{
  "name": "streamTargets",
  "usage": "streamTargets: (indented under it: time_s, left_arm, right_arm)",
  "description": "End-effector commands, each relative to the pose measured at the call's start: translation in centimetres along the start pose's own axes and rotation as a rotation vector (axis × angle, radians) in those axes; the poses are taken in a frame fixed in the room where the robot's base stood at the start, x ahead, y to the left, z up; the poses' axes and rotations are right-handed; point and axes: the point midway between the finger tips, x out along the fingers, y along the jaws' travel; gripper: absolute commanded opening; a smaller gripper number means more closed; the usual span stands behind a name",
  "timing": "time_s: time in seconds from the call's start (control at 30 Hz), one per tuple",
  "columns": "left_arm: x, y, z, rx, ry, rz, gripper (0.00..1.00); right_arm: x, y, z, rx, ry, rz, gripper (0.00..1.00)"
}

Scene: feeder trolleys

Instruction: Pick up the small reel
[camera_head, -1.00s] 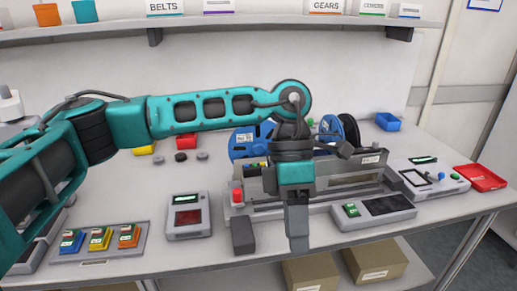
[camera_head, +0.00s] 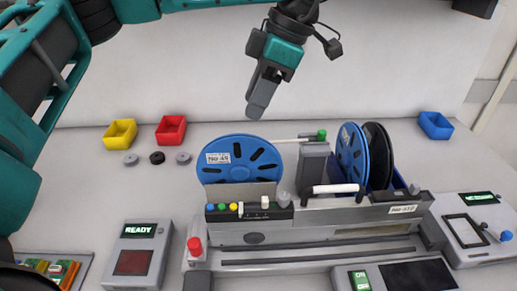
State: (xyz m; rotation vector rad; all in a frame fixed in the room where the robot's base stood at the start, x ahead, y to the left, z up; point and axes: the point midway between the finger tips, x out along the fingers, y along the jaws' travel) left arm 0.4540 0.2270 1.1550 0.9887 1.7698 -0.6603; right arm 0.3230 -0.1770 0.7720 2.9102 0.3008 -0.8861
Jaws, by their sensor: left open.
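A blue reel labelled "ISO 48" or similar (camera_head: 239,162) stands upright at the back left of the grey feeder trolley (camera_head: 330,213). A second blue reel (camera_head: 352,157) and a black reel (camera_head: 378,157) stand edge-on, close together, at its right. I cannot tell which one is the small reel. My left gripper (camera_head: 259,103) hangs from above, open and empty, its tips a little above the labelled blue reel in the picture and apart from it. One finger mostly hides the other. My right gripper is out of view.
Yellow (camera_head: 120,134), red (camera_head: 171,130) and blue (camera_head: 435,125) bins stand at the back. Small discs (camera_head: 157,158) lie before the left bins. A "READY" box (camera_head: 133,255) stands front left and a panel device (camera_head: 475,229) at right. A grey post (camera_head: 313,167) rises between the reels.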

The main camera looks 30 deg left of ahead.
Motion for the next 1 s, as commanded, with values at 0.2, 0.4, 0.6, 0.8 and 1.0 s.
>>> streamTargets:
  time_s: [0.2,0.4,0.6,0.8,1.0]
  left_arm:
    - [2.2,-0.1,0.1,0.003,0.000,-0.005,0.44]
    - [5.8,-0.1,0.1,0.001,0.001,-0.004,0.44]
    - [7.6,-0.1,0.1,0.001,-0.001,-0.001,0.44]
    - [9.8,-0.2,0.2,0.001,0.002,-0.003,0.44]
    - [12.4,-0.2,0.4,0.001,0.000,-0.002,0.44]
  right_arm:
    - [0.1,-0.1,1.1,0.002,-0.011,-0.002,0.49]
    - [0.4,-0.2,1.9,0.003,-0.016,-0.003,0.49]
    - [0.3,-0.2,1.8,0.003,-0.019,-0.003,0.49]
    - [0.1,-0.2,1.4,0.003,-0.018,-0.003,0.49]
    - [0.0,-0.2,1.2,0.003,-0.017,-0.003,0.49]
